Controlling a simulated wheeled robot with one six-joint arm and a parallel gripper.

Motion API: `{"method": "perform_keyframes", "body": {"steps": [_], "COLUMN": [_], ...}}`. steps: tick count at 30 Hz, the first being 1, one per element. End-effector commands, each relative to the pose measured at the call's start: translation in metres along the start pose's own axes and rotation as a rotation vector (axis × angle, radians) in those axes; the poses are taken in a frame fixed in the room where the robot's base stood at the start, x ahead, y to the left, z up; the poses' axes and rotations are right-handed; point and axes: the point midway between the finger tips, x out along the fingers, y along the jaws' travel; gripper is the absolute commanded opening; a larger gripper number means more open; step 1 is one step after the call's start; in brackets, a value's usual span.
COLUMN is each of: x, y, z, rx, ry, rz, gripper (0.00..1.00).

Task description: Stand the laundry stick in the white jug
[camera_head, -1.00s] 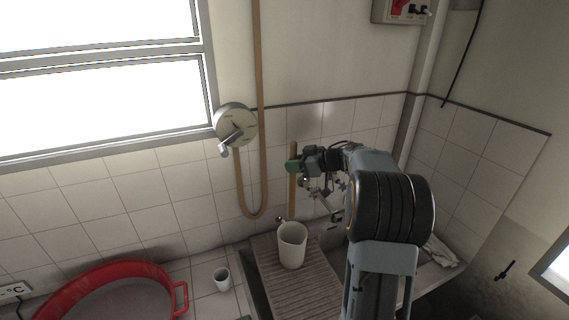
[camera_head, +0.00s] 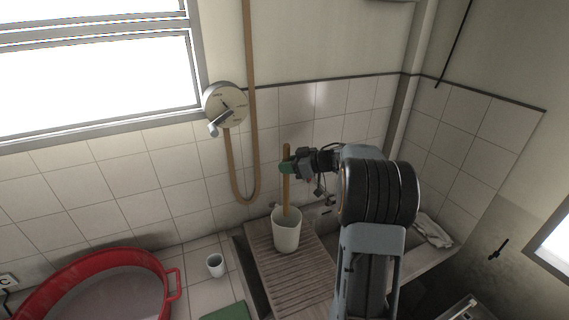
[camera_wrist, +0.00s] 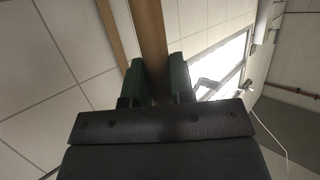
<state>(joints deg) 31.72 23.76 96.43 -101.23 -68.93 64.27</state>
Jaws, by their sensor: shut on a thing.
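The laundry stick (camera_head: 286,190) is a slim wooden rod held close to upright. The white jug (camera_head: 287,236) stands upright on the ribbed washboard surface. My gripper (camera_head: 287,167) has green fingertips and is shut on the upper part of the stick, above the jug. The stick's lower end passes below the jug's rim line and appears inside the mouth; its tip is hidden, and I cannot tell whether it touches the bottom. In the wrist view, the stick (camera_wrist: 150,38) runs up between the green fingers of my gripper (camera_wrist: 159,82).
The ribbed washboard (camera_head: 287,282) lies beside the sink. A small white cup (camera_head: 215,266) and a red tub (camera_head: 165,262) are to the left. A brown hose (camera_head: 252,120) hangs on the tiled wall near a round dial (camera_head: 225,104). A pale cloth (camera_head: 433,231) lies at right.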

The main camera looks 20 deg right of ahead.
Motion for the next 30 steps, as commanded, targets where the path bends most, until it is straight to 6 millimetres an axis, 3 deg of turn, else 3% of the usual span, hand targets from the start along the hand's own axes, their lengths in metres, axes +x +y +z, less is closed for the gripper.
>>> {"method": "perform_keyframes", "body": {"steps": [30], "x": [0.028], "y": [0.0], "z": [0.075], "rx": [0.001], "ry": [0.001], "rz": [0.0], "gripper": [0.0]}}
